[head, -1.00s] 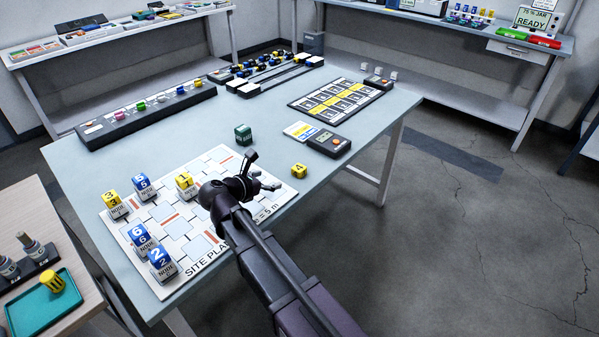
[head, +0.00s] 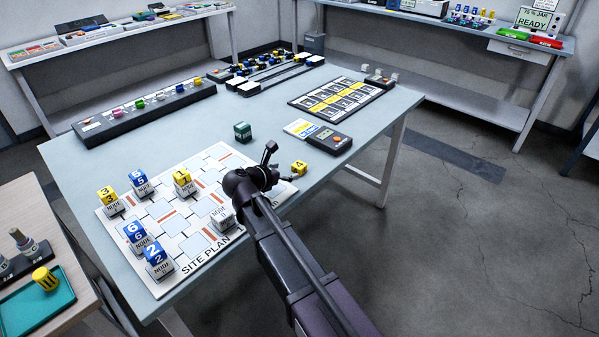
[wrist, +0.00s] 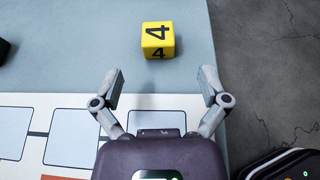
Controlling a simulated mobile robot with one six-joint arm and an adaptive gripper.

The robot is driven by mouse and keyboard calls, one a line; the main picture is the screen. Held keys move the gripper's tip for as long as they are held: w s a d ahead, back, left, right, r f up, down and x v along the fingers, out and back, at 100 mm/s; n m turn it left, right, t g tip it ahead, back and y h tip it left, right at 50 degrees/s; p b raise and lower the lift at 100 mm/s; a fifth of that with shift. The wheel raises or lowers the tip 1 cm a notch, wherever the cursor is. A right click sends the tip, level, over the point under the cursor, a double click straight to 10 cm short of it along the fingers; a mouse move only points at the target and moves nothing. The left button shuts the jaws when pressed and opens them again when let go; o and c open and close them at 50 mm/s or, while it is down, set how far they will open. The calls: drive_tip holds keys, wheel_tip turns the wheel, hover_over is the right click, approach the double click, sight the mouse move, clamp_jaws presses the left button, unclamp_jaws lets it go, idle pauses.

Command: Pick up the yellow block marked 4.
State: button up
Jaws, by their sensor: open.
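The yellow block marked 4 (head: 299,168) sits on the table near its right edge, just right of the site plan board. In the wrist view the yellow block (wrist: 158,41) lies ahead of my gripper (wrist: 158,80), roughly centred between the fingers but beyond their tips. My gripper (head: 279,164) is open and empty. In the head view it is just left of the block, over the right side of the board. The black 4 shows on the block's top and near face in the wrist view.
The site plan board (head: 166,214) carries several numbered blocks on white node bases, including yellow 1 (head: 183,181) and blue 2 (head: 154,251). A green block (head: 242,131) stands behind my gripper. A dark handheld device (head: 329,142) lies beyond the yellow block. The table edge is close on the right.

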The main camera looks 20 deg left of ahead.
sight(295, 167)
drive_tip(key=shift+w+d+f, duration=0.15)
drive_tip(key=shift+w+f, duration=0.1)
drive_tip(key=shift+w, duration=0.2)
drive_tip(key=shift+w, duration=0.1)
drive_tip(key=shift+b+x, duration=1)
drive_tip(key=shift+x, duration=1.5)
drive_tip(key=c, duration=1.1)
